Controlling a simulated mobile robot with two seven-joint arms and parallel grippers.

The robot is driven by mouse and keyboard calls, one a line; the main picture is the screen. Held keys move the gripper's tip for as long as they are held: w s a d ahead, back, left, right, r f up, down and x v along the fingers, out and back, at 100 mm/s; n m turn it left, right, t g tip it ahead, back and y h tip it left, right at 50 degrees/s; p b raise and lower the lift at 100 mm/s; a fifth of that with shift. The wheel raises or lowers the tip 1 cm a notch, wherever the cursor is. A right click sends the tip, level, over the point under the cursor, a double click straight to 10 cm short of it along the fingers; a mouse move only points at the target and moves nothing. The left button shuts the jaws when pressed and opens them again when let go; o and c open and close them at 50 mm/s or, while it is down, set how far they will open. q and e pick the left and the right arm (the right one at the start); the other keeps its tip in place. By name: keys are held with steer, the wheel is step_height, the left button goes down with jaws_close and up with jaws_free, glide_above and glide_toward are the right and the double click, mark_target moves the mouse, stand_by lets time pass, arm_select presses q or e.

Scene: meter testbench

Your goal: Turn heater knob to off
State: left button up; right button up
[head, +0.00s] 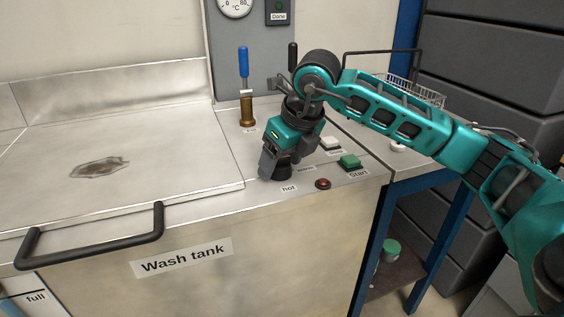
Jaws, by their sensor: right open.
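The heater knob (283,173) is a dark round knob on the steel top of the wash tank, just behind the label "hot" (289,188). My right gripper (276,172) points down at the knob from above, with its jaws open and the fingers at or around it. The gripper hides most of the knob, so its pointer and setting do not show. I cannot tell whether the fingers touch it. My left gripper is not in view.
A red indicator (323,184) and a green "Start" button (349,161) sit close right of the knob. A white button (330,143) is behind them. A blue-handled lever (244,68) stands behind left. The tank lid (150,130) with a black handle (95,236) lies left. A wire basket (420,90) is behind my arm.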

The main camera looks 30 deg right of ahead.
steer(key=shift+c, duration=0.5)
steer(key=c, duration=0.9)
steer(key=shift+o, duration=0.2)
